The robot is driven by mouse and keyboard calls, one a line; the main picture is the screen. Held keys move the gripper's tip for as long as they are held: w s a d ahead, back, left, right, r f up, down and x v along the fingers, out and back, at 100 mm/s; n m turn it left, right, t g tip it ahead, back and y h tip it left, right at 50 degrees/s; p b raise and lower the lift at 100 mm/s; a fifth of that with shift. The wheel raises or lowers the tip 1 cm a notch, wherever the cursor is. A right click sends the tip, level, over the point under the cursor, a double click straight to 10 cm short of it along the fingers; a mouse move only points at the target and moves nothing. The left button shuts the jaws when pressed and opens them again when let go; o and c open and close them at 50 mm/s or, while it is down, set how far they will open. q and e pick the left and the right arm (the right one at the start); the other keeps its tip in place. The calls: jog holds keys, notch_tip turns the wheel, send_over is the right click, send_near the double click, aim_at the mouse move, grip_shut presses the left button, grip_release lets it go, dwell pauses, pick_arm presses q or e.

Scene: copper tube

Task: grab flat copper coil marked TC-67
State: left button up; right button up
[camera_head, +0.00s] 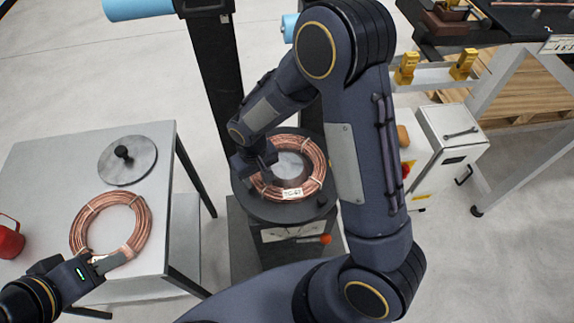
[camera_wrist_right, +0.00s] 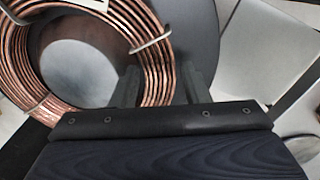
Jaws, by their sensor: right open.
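The flat copper coil with a white tag reading TC-67 (camera_head: 316,181) lies on a round dark stand (camera_head: 262,210) in the middle of the head view. My right gripper (camera_head: 262,176) is at the coil's left side. In the right wrist view, my right gripper (camera_wrist_right: 161,84) is open, with the copper windings (camera_wrist_right: 158,62) showing between its two fingers. I cannot tell how far down the fingers reach. My left gripper (camera_head: 103,263) is at the lower edge of another copper coil (camera_head: 80,226) on the grey table; its finger gap is unclear.
The grey table (camera_head: 50,165) at left also holds a round metal disc with a black knob (camera_head: 120,165) and a red object (camera_head: 10,238). A dark post (camera_head: 212,70) rises behind the stand. A white box (camera_head: 450,140) stands to the right.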

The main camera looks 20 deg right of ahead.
grip_shut()
jog(key=shift+r, duration=0.1)
dwell(0.3)
